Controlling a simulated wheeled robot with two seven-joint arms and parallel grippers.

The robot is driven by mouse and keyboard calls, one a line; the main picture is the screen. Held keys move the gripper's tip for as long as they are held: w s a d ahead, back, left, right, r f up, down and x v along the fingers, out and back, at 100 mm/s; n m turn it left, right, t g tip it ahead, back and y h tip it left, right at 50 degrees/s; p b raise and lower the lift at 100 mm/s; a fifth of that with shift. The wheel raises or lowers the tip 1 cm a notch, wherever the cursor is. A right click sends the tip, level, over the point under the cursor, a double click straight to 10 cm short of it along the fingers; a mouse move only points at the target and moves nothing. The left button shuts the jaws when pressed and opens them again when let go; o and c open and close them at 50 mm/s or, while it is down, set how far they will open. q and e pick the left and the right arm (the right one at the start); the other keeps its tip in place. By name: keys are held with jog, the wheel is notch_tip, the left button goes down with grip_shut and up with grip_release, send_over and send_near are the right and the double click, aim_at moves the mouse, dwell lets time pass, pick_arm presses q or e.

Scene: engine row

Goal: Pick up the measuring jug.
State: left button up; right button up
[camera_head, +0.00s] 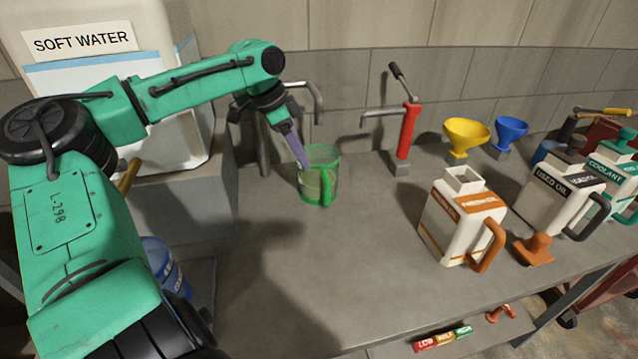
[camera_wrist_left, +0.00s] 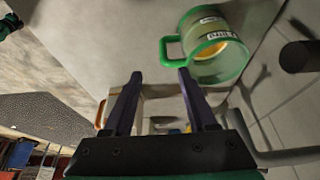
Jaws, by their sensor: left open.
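The measuring jug (camera_head: 309,186) is a green see-through jug with a green handle, standing upright on the grey bench, left of its middle. My left gripper (camera_head: 303,163) points down at the jug, its fingers overlapping the jug's left rim in the head view. In the left wrist view the jug (camera_wrist_left: 220,62) lies beyond the fingertips at upper right, with its handle facing left. There my left gripper (camera_wrist_left: 159,73) is open with nothing between the fingers; the right-hand fingertip appears close to the handle. I cannot tell whether they touch. My right gripper is not in view.
A red pump (camera_head: 408,135) stands right of the jug. A yellow funnel (camera_head: 465,134), a blue funnel (camera_head: 510,130) and white oil jugs (camera_head: 462,225) stand farther right. A large soft-water container (camera_head: 95,75) is at left. The bench (camera_head: 330,265) in front of the jug is clear.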

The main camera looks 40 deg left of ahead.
aim_at(320, 179)
pick_arm(q)
jog(key=x, duration=0.5)
jog(key=p+x, duration=0.1)
jog(key=x, duration=0.9)
jog(key=shift+w+a, duration=0.25)
jog(key=shift+w, duration=0.1)
jog(key=shift+s, duration=0.1)
grip_shut()
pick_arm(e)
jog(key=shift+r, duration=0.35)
pick_arm(q)
jog(key=shift+r, duration=0.15)
